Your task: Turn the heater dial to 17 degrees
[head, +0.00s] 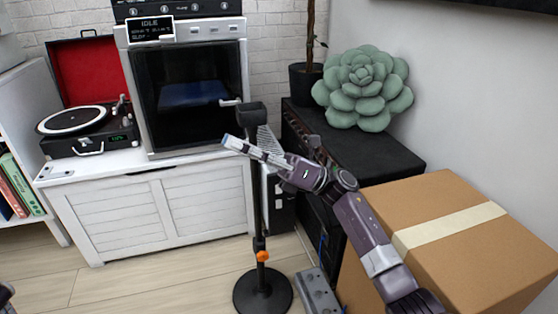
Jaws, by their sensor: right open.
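No heater dial can be made out in the head view. A pale ribbed thing (268,139) shows behind my right gripper; it may be part of a heater, but I cannot tell. My right gripper (238,146) is open and points left, in front of the white cabinet and the oven-like machine. It overlaps the microphone stand in the picture; whether they touch is unclear. My right arm comes in from the lower right. A small dark piece at the lower left edge may be part of my left arm; no left gripper shows.
A microphone stand (258,215) stands on the floor before the white cabinet (155,215). A machine with an "IDLE" display (150,30) and a record player (75,122) sit on top. A cardboard box (470,250), black amplifier (370,155), green cushion (362,88) and grey pedal (317,290) are at right.

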